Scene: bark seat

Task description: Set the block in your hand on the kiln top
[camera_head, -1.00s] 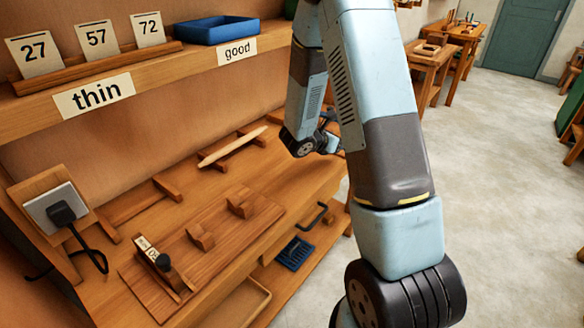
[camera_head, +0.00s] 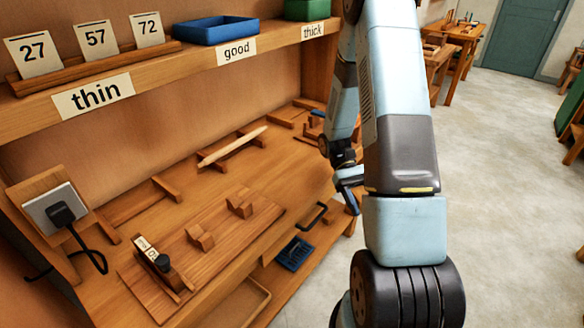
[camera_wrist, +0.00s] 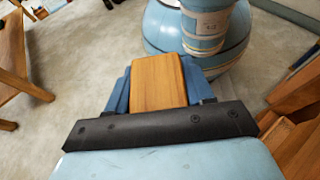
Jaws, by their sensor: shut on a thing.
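My gripper (camera_wrist: 158,84) is shut on a wooden block (camera_wrist: 158,76) in the wrist view. The block is light brown with a flat face, held between the two blue fingers. Pale floor and my own blue base lie beyond it. In the head view, my gripper (camera_head: 350,178) is partly hidden behind my arm, near the right end of the workbench, and the block cannot be made out there. I cannot pick out a kiln or its top in either view.
The wooden workbench (camera_head: 125,235) holds a pale pointed rod (camera_head: 232,146) and a board with small blocks (camera_head: 200,238). Above is a shelf with a blue tray (camera_head: 217,30), a green container (camera_head: 305,10) and number cards. Open floor (camera_head: 510,200) lies right of my arm.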

